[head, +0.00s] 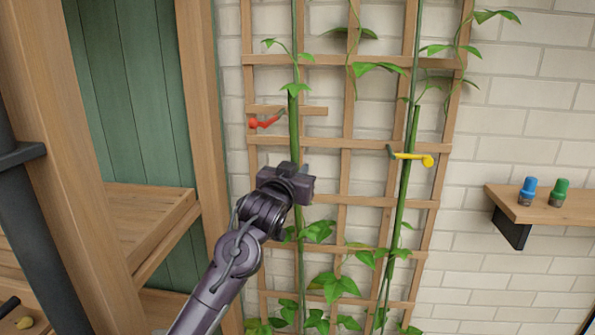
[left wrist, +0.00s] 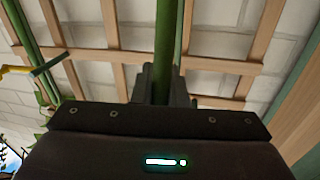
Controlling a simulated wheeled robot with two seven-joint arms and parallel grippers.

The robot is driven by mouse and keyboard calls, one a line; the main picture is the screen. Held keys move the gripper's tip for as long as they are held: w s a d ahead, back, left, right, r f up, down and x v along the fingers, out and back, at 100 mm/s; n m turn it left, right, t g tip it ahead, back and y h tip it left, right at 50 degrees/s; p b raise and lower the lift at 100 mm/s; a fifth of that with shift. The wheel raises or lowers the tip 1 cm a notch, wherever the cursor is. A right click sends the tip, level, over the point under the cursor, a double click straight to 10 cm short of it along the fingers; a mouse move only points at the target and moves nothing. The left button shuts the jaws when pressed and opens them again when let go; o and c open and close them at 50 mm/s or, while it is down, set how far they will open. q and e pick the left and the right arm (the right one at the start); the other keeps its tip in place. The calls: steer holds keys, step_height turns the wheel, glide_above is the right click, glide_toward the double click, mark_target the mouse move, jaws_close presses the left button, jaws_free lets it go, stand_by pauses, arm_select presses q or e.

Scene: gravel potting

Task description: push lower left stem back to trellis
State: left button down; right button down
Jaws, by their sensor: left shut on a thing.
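The wooden trellis (head: 345,143) stands against the white brick wall. The lower left stem (head: 294,125) is a thick green stalk running up the trellis's left side. My left gripper (head: 303,172) is at this stem at mid height, its fingers mostly hidden by its own body in the head view. In the left wrist view the stem (left wrist: 164,40) passes between the two fingers (left wrist: 162,85), which are shut on it. The trellis slats (left wrist: 115,45) show behind it; I cannot tell whether the stem touches them. My right gripper is not in view.
A red clip (head: 265,122) sits by a short wooden bar left of the stem. A yellow clip (head: 412,158) is at the right stem (head: 404,185). Leaves (head: 333,286) crowd below. A shelf (head: 555,212) at right holds blue and green items. A wooden post (head: 200,120) stands left.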

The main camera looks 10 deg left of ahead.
arm_select(q)
steer(key=w+g+p, duration=0.1)
steer(key=w+p, duration=0.1)
steer(key=p, duration=0.1)
steer(key=w+p, duration=0.2)
steer(key=p, duration=0.1)
steer(key=w+r+g+p, duration=0.1)
steer(key=w+p, duration=0.1)
steer(key=w, duration=0.1)
steer(key=shift+r+g+p, duration=0.1)
steer(key=shift+g+p, duration=0.2)
steer(key=shift+p, duration=0.1)
steer(key=c, duration=1.4)
jaws_free()
steer(key=shift+c, duration=0.2)
steer(key=b+v, duration=0.2)
steer(key=v, duration=0.5)
steer(key=shift+s, duration=0.4)
